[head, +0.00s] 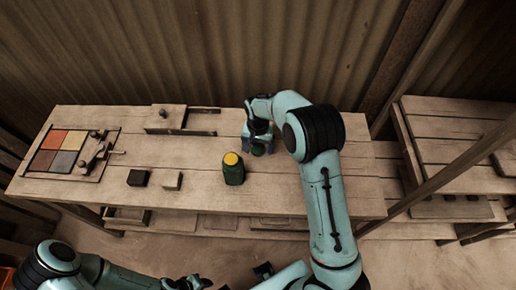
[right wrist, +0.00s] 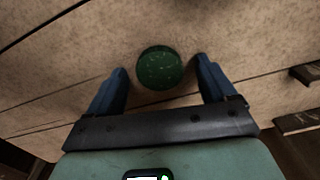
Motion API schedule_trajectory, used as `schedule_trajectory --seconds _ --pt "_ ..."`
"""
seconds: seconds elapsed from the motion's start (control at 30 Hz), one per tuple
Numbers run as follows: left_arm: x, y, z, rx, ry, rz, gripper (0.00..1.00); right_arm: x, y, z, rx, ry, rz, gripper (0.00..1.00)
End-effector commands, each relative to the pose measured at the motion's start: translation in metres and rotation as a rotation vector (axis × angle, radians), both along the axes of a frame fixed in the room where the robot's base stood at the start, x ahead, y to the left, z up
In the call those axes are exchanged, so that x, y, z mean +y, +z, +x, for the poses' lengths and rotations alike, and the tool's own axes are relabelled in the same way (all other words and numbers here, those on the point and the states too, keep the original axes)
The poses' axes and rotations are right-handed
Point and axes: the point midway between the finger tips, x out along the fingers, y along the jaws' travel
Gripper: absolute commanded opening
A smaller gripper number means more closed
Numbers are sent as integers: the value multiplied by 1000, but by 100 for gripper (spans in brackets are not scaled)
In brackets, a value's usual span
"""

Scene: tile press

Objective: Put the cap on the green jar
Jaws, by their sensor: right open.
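The green jar (head: 234,175) stands upright on the workbench and shows a yellow top. A round green cap (head: 258,150) lies on the bench behind the jar and a little to its right. My right gripper (head: 259,143) is open just above the cap, pointing down. In the right wrist view the cap (right wrist: 159,68) sits between the tips of the two blue fingers, with a gap on each side. My left gripper (head: 196,282) is low at the front, off the bench; its jaw opening is too small to tell.
A dark block (head: 138,178) and a pale block (head: 172,180) lie left of the jar. A tile press with coloured tiles (head: 58,152) is at the left end. A wooden slide piece (head: 166,119) lies at the back.

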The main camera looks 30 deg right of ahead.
Motion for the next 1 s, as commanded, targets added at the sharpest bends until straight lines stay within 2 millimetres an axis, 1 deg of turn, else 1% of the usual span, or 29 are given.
schedule_trajectory --seconds 0.27,0.37,0.4,0.43,0.47,0.83,0.93,1.0 --pt "0 0 0 0 0 0 43 0 0 0 -1 0 1 84" --pt "0 0 0 0 0 0 43 0 0 0 -1 -1 1 55" --pt "0 0 0 0 0 0 43 0 0 0 -1 -1 1 42" --pt "0 0 0 0 0 0 43 0 1 0 -1 -1 1 32" --pt "0 0 0 0 0 0 43 0 1 0 -1 -1 1 26" --pt "0 0 0 0 0 0 43 0 2 0 -1 -1 0 25" --pt "0 1 0 -1 0 0 43 0 10 1 -4 0 0 25" --pt "0 2 1 -1 0 0 43 0 20 1 -6 -1 0 25"
